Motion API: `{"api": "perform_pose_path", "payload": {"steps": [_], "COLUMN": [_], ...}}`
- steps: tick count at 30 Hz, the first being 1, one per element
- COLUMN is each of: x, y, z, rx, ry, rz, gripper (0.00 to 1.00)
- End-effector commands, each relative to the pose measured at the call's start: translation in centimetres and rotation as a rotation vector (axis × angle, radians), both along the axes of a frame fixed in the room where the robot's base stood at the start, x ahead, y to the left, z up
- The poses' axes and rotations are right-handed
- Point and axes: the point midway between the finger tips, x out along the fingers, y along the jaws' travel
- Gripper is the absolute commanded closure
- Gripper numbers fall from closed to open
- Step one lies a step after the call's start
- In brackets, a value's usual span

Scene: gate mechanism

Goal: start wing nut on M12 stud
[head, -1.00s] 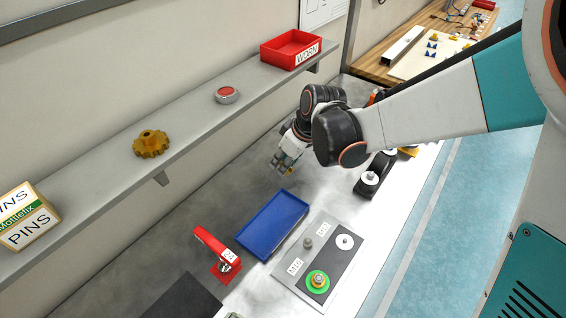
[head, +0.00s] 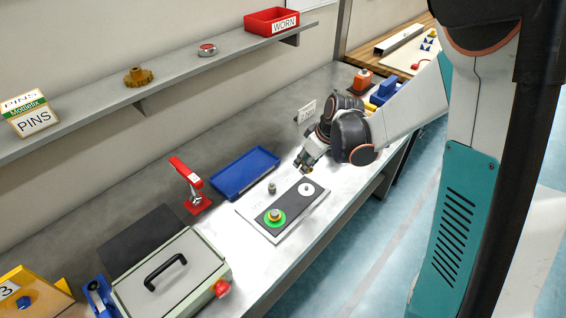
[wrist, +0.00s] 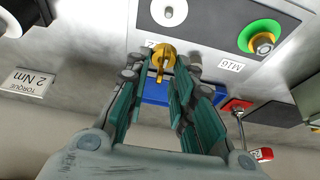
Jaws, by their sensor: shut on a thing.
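My gripper (head: 304,167) is shut on a brass wing nut (wrist: 161,58), held between the fingertips in the wrist view. In the head view it hangs above the far right end of the stud plate (head: 247,212). The white disc (head: 306,189) with a short stud at its middle lies just below my gripper; it also shows at the top of the wrist view (wrist: 169,11). The label beside it is mostly hidden by the nut; only a "2" shows. The green ring (head: 274,218) with a brass nut sits beside the M16 label (wrist: 231,66). The wing nut is apart from the disc's stud.
A grey post (head: 272,187) stands on the plate. A blue tray (head: 245,173) lies behind it, with a red stand (head: 189,185) to its left. A lidded case (head: 172,276) stands front left. A 2 Nm torque card (wrist: 29,83) lies on the bench.

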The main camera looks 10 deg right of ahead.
Motion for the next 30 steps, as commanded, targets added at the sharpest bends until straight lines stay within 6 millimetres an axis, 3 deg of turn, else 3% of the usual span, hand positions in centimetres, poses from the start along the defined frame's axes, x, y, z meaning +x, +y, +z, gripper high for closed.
{"api": "perform_pose_path", "payload": {"steps": [8, 19, 30], "x": [0.0, 0.0, 0.0], "y": [-0.6, -0.6, -0.6], "z": [-1.4, -4.9, -5.2], "rx": [0.000, 0.000, 0.000], "ry": [0.000, 0.000, 0.000], "rz": [-0.010, -0.009, -0.009], "gripper": [0.96, 0.96, 0.96]}}
